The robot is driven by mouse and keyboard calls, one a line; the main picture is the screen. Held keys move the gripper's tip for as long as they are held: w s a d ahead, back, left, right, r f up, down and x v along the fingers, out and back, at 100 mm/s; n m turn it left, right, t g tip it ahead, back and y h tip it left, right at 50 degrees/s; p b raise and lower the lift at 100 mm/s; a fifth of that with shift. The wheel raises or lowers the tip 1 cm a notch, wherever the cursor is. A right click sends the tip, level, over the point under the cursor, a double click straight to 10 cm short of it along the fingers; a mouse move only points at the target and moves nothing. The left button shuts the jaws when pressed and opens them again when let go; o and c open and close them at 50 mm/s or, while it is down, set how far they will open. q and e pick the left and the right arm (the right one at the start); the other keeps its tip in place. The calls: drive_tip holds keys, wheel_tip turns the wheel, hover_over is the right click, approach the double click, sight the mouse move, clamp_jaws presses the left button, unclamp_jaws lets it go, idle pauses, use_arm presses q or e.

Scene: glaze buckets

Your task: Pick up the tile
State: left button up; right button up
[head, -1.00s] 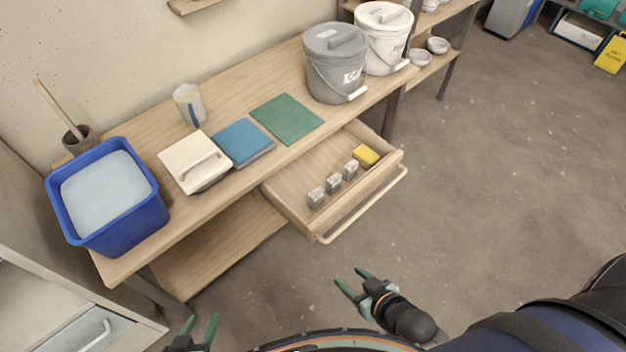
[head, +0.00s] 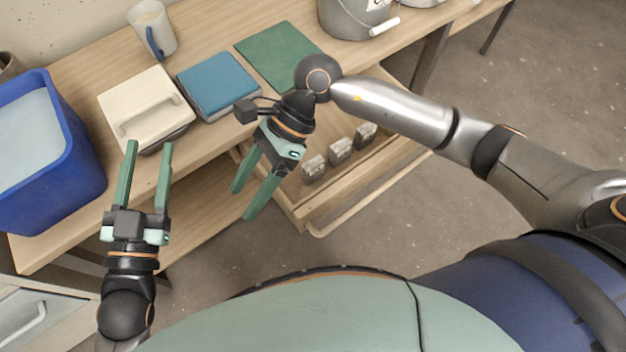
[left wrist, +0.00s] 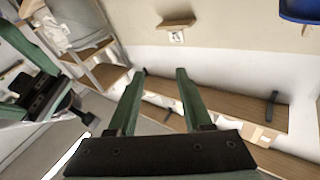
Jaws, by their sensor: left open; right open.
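A blue square slab (head: 217,82), the most tile-like thing here, lies flat on the bench between a white block with a handle (head: 145,105) and a flat green square (head: 277,55). I cannot tell whether it is one piece or layered. My left gripper (head: 150,147) is open and empty, its fingers pointing at the white block's front edge. My right gripper (head: 243,203) is open and empty in front of the bench, below the blue slab and beside the drawer. The left fingers also show in the left wrist view (left wrist: 160,78).
A blue tub (head: 45,160) stands at the left, with a mug (head: 152,28) behind. The open drawer (head: 318,214) holds several grey blocks (head: 340,151) and is partly hidden by my right arm. A grey bucket (head: 350,18) stands at the back.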

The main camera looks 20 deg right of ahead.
drive_tip(key=w+d+f+n+t+h+b, duration=0.25)
drive_tip(key=w+d+f+h, duration=0.3)
drive_tip(key=d, duration=0.35)
drive_tip(key=t+h, duration=0.2)
drive_tip(key=h, duration=0.1)
hover_over(314, 164)
drive_tip(key=shift+d+b, duration=0.1)
drive_tip(key=shift+b, duration=0.3)
wheel_tip(314, 164, down, 6)
drive_tip(key=shift+f+b, duration=0.1)
drive_tip(key=shift+b, duration=0.55)
drive_tip(key=shift+f, duration=0.5)
drive_tip(key=f+b, duration=0.1)
drive_tip(key=f, duration=0.4)
drive_tip(key=shift+w+b, duration=0.2)
drive_tip(key=shift+b, duration=0.2)
use_arm(q)
drive_tip(key=s+d+r+m+t+h, duration=0.2)
drive_tip(key=s+r+m+t+h, duration=0.1)
drive_tip(key=s+r+m+h, duration=0.4)
wheel_tip(314, 164, up, 3)
drive_tip(key=shift+s+h, duration=0.15)
drive_tip(key=shift+h, duration=0.95)
use_arm(e)
drive_tip(key=shift+r, duration=0.1)
clamp_jaws()
